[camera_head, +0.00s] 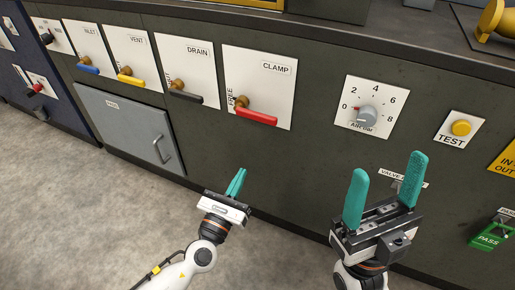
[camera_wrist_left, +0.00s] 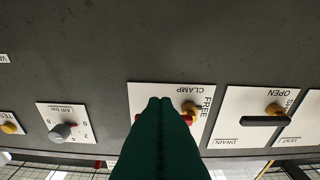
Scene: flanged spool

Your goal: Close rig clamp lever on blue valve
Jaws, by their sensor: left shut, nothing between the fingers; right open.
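The CLAMP plate (camera_head: 262,60) on the dark cabinet front carries a red lever (camera_head: 256,117) on a brass pivot (camera_head: 241,101), with the word FREE beside the pivot. The lever lies nearly sideways, pointing right. The blue lever (camera_head: 88,70) is on the INLET plate at the far left. My left gripper (camera_head: 240,172) is shut and empty, below the CLAMP plate and apart from it in the head view. In the left wrist view its teal fingers (camera_wrist_left: 160,103) hide part of the red lever (camera_wrist_left: 187,120). My right gripper (camera_head: 387,170) is open and empty, lower right.
The VENT yellow lever (camera_head: 131,81) and DRAIN black lever (camera_head: 186,97) stand left of the clamp. A grey dial (camera_head: 367,116) and yellow TEST button (camera_head: 461,128) are to its right. A grey door with a handle (camera_head: 158,149) is lower left. The floor is clear.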

